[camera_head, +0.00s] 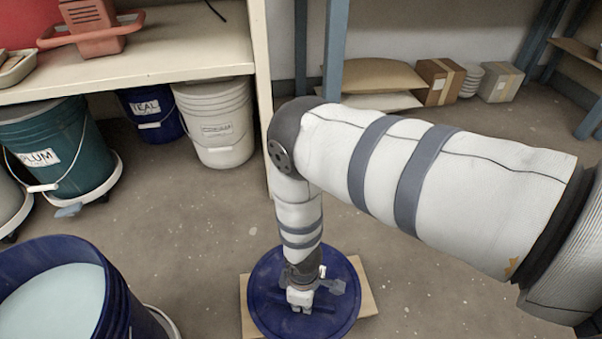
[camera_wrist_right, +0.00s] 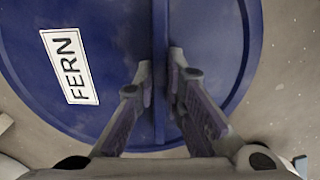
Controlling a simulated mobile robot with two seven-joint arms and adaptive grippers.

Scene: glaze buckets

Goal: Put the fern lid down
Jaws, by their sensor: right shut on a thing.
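The fern lid (camera_head: 268,312) is a round dark blue disc with a raised rib across it. In the wrist view the lid (camera_wrist_right: 200,30) carries a white FERN label (camera_wrist_right: 69,66). My right gripper (camera_head: 300,303) points down over the lid's middle. In the wrist view its fingertips (camera_wrist_right: 160,72) are shut on the rib, one on each side. The lid is above a wooden board (camera_head: 365,290) on the floor, covering most of it. I cannot tell whether the lid touches the board. My left gripper is not in view.
An open blue bucket (camera_head: 118,300) of pale glaze stands at lower left. Plum (camera_head: 75,175), teal (camera_head: 155,115) and cream (camera_head: 215,120) buckets stand beneath a shelf (camera_head: 130,65). Sacks and boxes (camera_head: 435,80) sit at the back wall. The floor around the board is clear.

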